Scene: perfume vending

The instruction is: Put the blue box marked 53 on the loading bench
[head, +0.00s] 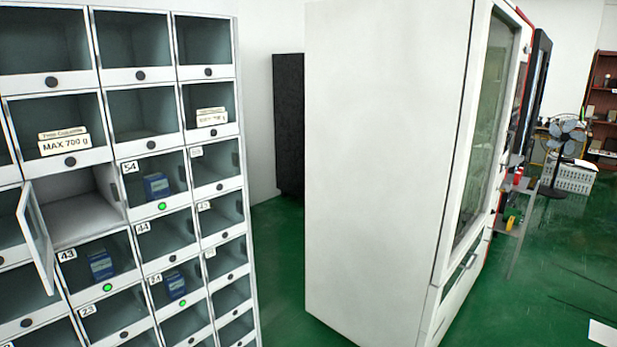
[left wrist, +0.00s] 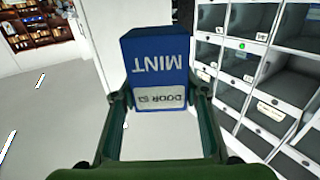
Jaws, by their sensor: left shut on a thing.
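In the left wrist view my left gripper (left wrist: 160,98) is shut on a blue box (left wrist: 158,50). The box shows "MINT" and a pale label with "DOOR" and a number, upside down; the number is too small to read surely. The box is held between the two green fingers, clear of the lockers. Neither gripper shows in the head view. The right gripper is in no view. I cannot make out a loading bench in these frames.
A locker wall stands at left, with one open compartment (head: 82,218) empty and its door (head: 36,236) swung out. Blue boxes sit behind doors 54 (head: 156,186), 43 (head: 101,265) and another (head: 175,285). A large white machine (head: 385,150) stands right; green floor lies between.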

